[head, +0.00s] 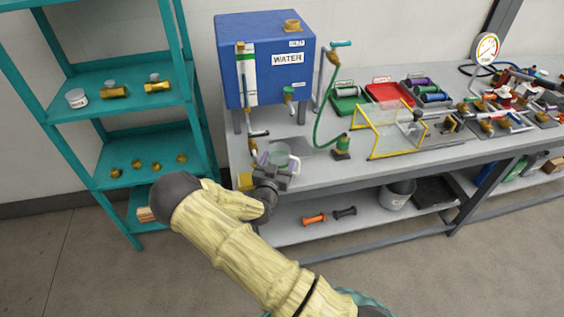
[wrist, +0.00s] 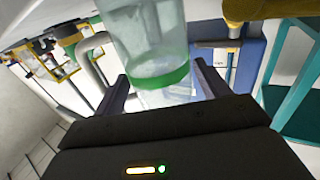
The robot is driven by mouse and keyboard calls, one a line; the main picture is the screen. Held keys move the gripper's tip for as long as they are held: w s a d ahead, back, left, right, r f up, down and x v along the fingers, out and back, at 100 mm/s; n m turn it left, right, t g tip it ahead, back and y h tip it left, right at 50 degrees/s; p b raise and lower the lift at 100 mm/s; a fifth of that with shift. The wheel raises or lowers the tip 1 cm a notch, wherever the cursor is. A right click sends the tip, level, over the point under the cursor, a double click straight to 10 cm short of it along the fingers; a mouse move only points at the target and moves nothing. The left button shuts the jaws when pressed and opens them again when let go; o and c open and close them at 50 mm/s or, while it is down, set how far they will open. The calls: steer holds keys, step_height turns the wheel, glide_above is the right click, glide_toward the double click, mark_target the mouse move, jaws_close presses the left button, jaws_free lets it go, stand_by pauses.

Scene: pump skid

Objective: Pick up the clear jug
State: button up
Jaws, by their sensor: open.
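The clear jug (head: 279,155) stands on the bench's front left part, below the blue water tank. In the wrist view the clear jug (wrist: 150,45) has a green band and a pale handle on its left side. My gripper (head: 272,170) is at the bench's front edge, right at the jug. In the wrist view my gripper (wrist: 160,88) is open, with one dark finger on each side of the jug's lower part. I cannot tell whether either finger touches it. The jug's lower end is partly hidden behind the gripper body.
The blue water tank (head: 262,65) stands behind, with pipes and a green hose (head: 319,115). A yellow-framed clear guard (head: 390,128) is to the right. A teal shelf (head: 128,80) with brass fittings stands left. A grey bucket (head: 397,194) is on the lower shelf.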

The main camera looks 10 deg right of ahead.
stand_by(0.5)
steer(key=c, duration=0.8)
steer(key=shift+o, duration=0.2)
step_height(320, 180, up, 10)
steer(key=b, duration=0.1)
steer(key=shift+b, duration=0.3)
steer(key=shift+d, duration=0.1)
